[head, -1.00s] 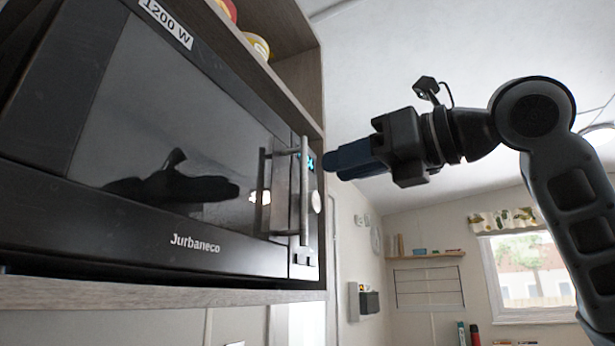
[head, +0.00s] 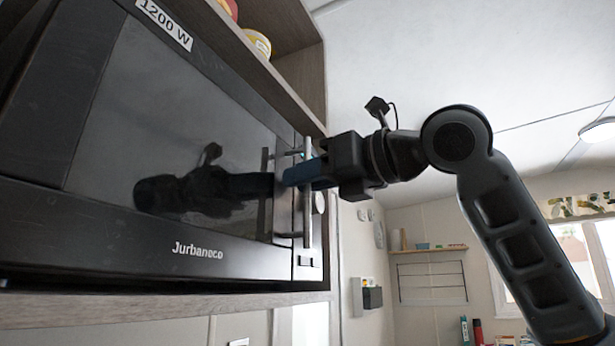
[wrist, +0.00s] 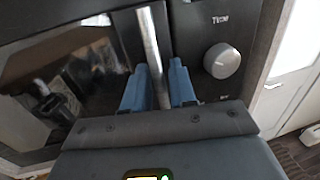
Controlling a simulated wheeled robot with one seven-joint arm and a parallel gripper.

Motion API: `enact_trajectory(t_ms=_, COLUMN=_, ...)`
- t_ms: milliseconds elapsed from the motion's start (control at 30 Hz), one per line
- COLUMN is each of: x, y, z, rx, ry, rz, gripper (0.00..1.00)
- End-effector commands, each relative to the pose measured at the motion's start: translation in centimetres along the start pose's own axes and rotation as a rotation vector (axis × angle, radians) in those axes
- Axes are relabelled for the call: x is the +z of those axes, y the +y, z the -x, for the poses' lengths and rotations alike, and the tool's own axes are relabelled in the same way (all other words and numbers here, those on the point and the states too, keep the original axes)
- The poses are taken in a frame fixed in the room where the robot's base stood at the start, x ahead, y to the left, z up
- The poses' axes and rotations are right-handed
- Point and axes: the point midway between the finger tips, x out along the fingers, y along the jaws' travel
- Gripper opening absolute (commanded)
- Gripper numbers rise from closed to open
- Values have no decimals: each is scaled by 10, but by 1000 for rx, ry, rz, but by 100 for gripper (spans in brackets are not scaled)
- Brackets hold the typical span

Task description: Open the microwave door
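The black microwave (head: 110,228) stands on a wooden shelf, its door (head: 170,110) shut flush with the front. Its upright metal bar handle (head: 307,225) is at the door's right edge. My gripper (head: 287,177) is at the handle's upper half, coming from the right. In the wrist view, the blue fingers of my gripper (wrist: 160,82) are apart, one on each side of the handle (wrist: 151,45), with gaps visible beside the bar. The fingers do not appear closed on it.
A round knob (wrist: 221,61) sits just right of the right finger in the wrist view. The wooden shelf (head: 150,308) runs under the microwave. A wall rack (head: 432,282) and a window (head: 590,255) are far behind. The room right of the microwave is open.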

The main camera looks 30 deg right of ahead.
Motion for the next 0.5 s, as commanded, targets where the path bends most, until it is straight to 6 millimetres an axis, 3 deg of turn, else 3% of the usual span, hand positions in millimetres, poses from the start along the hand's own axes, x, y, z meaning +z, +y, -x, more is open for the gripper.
enact_trajectory(t_ms=233, x=0, y=0, z=0, rx=0, ry=0, rz=0, gripper=1)
enact_trajectory(t_ms=500, x=0, y=0, z=0, rx=0, ry=0, rz=0, gripper=0)
